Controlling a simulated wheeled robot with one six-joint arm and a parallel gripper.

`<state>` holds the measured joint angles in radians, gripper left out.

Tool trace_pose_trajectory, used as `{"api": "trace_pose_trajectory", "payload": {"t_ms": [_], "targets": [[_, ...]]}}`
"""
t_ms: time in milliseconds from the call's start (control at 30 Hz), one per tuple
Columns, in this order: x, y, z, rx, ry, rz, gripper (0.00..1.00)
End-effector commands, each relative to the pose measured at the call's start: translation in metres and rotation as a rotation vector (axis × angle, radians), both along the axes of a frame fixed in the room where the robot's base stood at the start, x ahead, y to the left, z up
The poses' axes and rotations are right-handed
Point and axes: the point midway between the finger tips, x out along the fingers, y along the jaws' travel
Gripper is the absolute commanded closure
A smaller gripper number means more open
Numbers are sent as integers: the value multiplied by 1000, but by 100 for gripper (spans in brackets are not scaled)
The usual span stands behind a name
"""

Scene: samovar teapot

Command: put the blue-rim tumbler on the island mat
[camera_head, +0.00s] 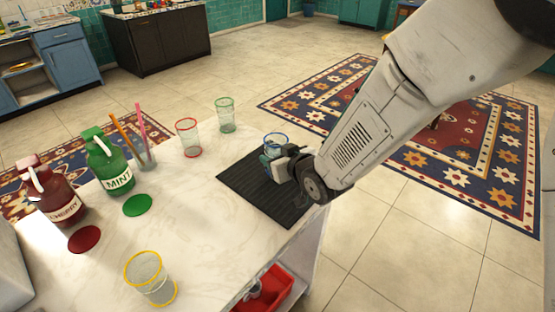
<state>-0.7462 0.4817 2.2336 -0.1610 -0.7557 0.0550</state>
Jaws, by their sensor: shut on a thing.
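The blue-rim tumbler (277,139) is a clear glass with a blue rim. It is upright over the black ribbed mat (245,187) near the right edge of the island counter. My gripper (272,160) is shut on the tumbler from the right side. My arm and gripper hide part of the tumbler and the mat's right side. I cannot tell whether the tumbler's base touches the mat.
A red-rim tumbler (189,138) and a green-rim tumbler (225,115) stand behind the mat. A yellow-rim tumbler (150,278) stands in front. Green mint (108,165) and red cherry (55,192) bottles and a straw cup (146,160) stand left. A red bin (274,291) sits below.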

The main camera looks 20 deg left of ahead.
Motion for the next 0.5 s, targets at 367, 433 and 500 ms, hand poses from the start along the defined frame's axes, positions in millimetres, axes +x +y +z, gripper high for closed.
{"api": "trace_pose_trajectory", "payload": {"t_ms": [367,433,500], "targets": [[0,0,-14,1,0,0,73],[0,0,-16,1,0,0,73],[0,0,-16,1,0,0,38]]}}
